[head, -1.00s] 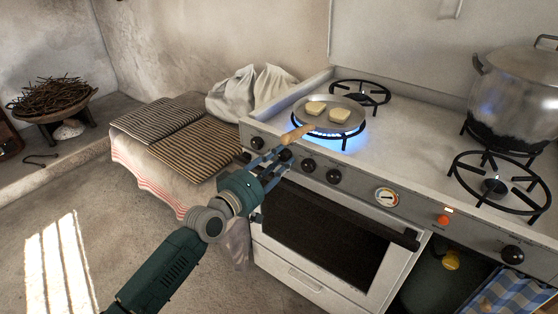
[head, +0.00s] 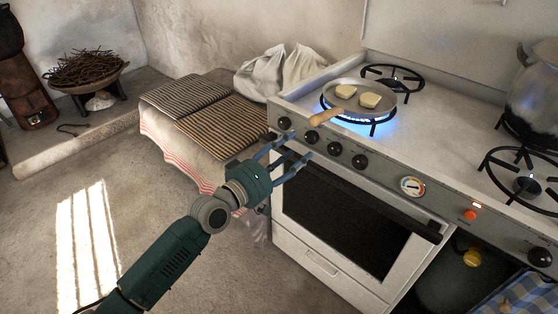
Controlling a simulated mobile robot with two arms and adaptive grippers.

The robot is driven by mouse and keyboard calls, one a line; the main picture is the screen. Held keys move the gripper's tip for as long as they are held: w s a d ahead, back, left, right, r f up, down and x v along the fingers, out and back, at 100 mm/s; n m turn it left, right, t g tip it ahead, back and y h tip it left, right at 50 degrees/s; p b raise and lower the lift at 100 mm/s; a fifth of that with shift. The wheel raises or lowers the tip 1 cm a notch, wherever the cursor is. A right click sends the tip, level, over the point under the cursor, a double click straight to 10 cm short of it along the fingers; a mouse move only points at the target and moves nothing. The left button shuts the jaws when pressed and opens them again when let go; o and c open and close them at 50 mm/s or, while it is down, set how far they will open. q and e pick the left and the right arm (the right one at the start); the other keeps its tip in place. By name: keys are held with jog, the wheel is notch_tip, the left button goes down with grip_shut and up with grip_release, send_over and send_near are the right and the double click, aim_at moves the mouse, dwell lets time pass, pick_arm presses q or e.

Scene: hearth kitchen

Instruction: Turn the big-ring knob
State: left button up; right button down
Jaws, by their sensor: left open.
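The white stove's front panel carries a row of black knobs. At its left end are the first knob (head: 284,123), the second knob (head: 311,137), the third knob (head: 335,148) and the fourth knob (head: 360,161). Another knob (head: 540,257) sits far right. I cannot tell from markings which is the big-ring knob. My left gripper (head: 298,147) is open and empty, its blue fingers spread in front of the panel near the second knob. I cannot tell if they touch it. My right gripper is not in view.
A frying pan (head: 361,101) with two pale pieces sits over a lit blue flame, its wooden handle (head: 326,117) pointing toward the knobs. The oven handle (head: 350,190) runs below the panel. A large pot (head: 535,90) stands right. Striped cloths (head: 222,127) lie left.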

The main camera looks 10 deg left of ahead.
pick_arm(q)
jog(key=v, duration=0.6)
jog(key=shift+s+a, duration=0.2)
jog(key=shift+s, duration=0.1)
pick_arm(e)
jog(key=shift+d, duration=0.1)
